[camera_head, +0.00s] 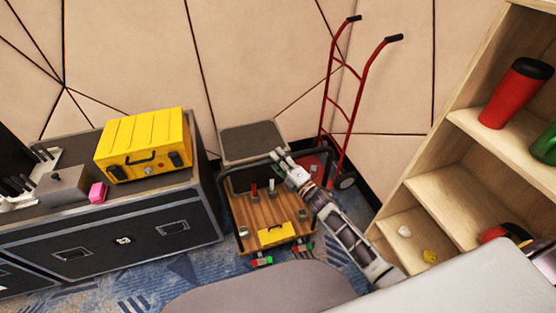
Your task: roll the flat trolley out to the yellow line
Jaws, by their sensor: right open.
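The flat trolley (252,211) has a wooden deck and a black tubular rail. It stands on the carpet beside the black case, with small items and a small yellow box (276,234) on it. Red and green parts show at its front wheels. My right gripper (278,156) is open at the trolley's far top rail, with my arm reaching in from the lower right. I cannot tell whether the fingers touch the rail. My left gripper is not in view. No yellow line on the floor shows in this view.
A black case (120,240) bearing a yellow toolbox (145,146) stands left of the trolley. A grey-topped box (252,142) and a red hand truck (355,100) stand behind it. A wooden shelf (440,190) is at the right. Some patterned carpet (215,262) is clear in front.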

